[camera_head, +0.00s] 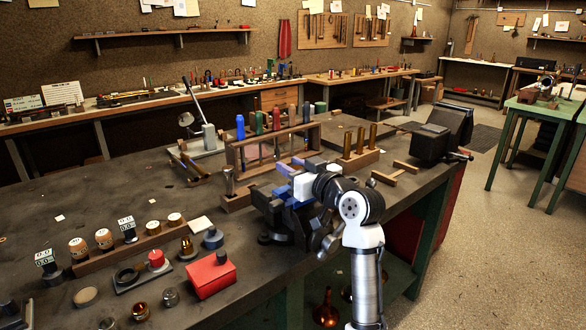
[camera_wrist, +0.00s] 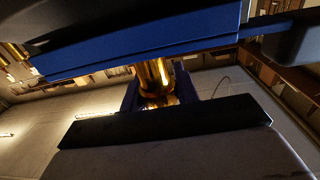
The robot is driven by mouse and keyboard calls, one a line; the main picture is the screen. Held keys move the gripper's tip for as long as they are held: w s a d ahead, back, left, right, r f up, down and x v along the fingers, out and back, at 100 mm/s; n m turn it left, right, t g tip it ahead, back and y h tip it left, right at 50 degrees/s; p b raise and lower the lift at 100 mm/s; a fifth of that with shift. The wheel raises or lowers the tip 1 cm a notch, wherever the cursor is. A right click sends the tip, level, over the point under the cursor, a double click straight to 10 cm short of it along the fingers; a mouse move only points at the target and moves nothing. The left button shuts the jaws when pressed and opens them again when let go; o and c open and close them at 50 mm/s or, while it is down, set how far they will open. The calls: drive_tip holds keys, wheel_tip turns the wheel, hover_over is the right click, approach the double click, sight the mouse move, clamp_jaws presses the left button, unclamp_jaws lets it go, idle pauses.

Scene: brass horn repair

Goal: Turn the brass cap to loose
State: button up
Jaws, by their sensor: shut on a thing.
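In the head view my gripper (camera_head: 282,184) is over the dark vise (camera_head: 287,225) near the bench's front edge. The cap is hidden there behind my gripper and the vise. I cannot tell how far the cap is turned.
A rack of colour-handled tools (camera_head: 275,140) stands just behind my gripper. A wooden block with brass tubes (camera_head: 358,146) is to the right. A red box (camera_head: 210,276) and several small jars and caps lie at front left. The bench's left middle is mostly clear.

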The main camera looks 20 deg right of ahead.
drive_tip(key=shift+a+f+n+g+y+b, duration=0.15)
drive_tip(key=shift+n+g+y+b, duration=0.25)
drive_tip(key=shift+n+y+b, duration=0.45)
drive_tip(key=shift+s+n+g+y, duration=0.1)
drive_tip(key=shift+n+g+y, duration=0.55)
drive_tip(key=shift+y, duration=0.5)
drive_tip(key=o, duration=1)
drive_tip(key=b+v, duration=0.3)
drive_tip(key=v, duration=1)
drive_tip(key=shift+s, duration=0.4)
